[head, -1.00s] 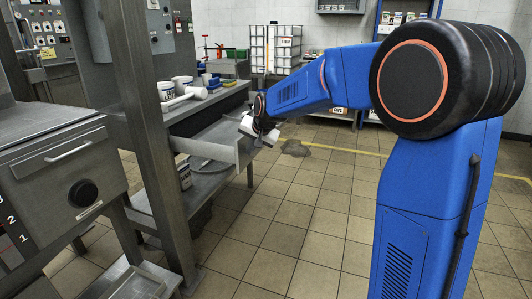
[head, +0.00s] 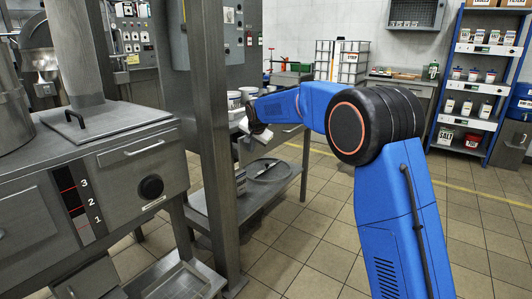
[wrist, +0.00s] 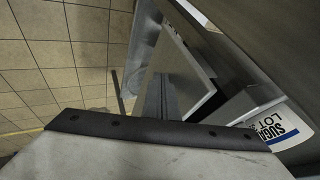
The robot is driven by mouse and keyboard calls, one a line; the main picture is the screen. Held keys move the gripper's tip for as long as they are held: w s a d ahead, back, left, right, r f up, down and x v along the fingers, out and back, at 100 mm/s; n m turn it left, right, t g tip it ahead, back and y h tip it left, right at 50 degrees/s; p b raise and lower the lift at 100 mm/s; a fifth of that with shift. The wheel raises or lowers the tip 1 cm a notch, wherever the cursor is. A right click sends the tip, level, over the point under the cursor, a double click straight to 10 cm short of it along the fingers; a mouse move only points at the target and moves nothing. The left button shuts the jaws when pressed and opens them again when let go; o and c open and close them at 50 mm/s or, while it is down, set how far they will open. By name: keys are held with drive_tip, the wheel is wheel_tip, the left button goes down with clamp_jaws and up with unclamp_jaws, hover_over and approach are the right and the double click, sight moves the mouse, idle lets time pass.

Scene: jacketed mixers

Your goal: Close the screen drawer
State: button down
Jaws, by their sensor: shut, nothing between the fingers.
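The screen drawer (head: 285,136) is under the steel bench in the head view, partly hidden by my arm and the upright post. Its grey front looks close to the bench edge; I cannot tell whether a gap is left. My gripper (head: 246,129) is shut and empty, at the left part of the drawer front; contact is not clear. In the wrist view a pale slab with a dark bolted edge fills the bottom. Beyond it are grey metal panels, and a container labelled SUGAR LOT (wrist: 277,128) is at right.
A steel post (head: 212,150) stands just left of my gripper. A machine with a black knob (head: 151,187) is at front left. The lower shelf (head: 282,180) holds a round flat item. White tubs (head: 235,100) stand on the bench. Tiled floor is free at right.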

drive_tip(key=w+a, duration=0.1)
drive_tip(key=a, duration=0.1)
drive_tip(key=w+a, duration=0.2)
drive_tip(key=shift+a, duration=0.1)
drive_tip(key=shift+a+r, duration=0.1)
drive_tip(key=shift+r, duration=0.05)
drive_tip(key=shift+w, duration=0.1)
